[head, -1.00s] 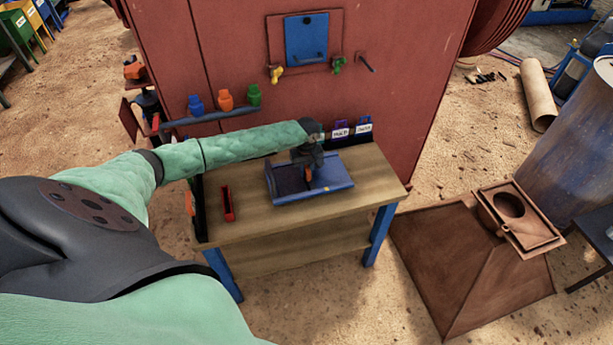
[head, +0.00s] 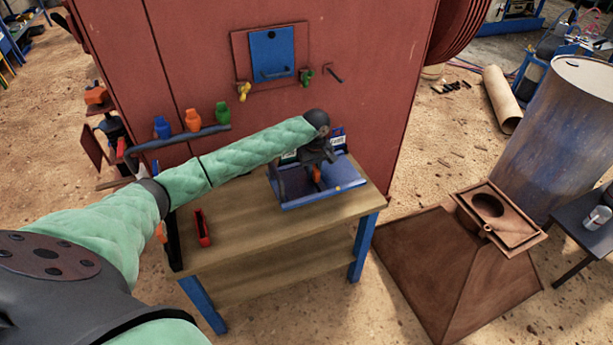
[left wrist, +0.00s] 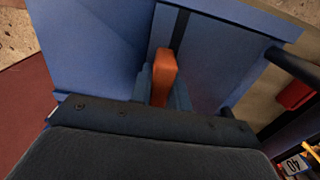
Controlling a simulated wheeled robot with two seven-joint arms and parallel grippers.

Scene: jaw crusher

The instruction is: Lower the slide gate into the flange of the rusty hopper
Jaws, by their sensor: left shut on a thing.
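My left gripper (head: 316,164) points down over the workbench and is shut on a small orange grip (left wrist: 164,75). The grip stands on a broad blue plate-like piece with raised edges (head: 322,198), which I take for the slide gate. It is over the bench's right half; how much gap lies under it is unclear. The rusty hopper (head: 455,265) stands on the ground right of the bench. Its flange (head: 525,238), a square rusty frame around a round opening, is on top, well apart from the gate. My right gripper is not in view.
The red crusher wall (head: 200,70) rises behind, with a handrail (head: 180,138). A blue-grey drum (head: 555,130) and dark side table (head: 590,235) stand beside the hopper.

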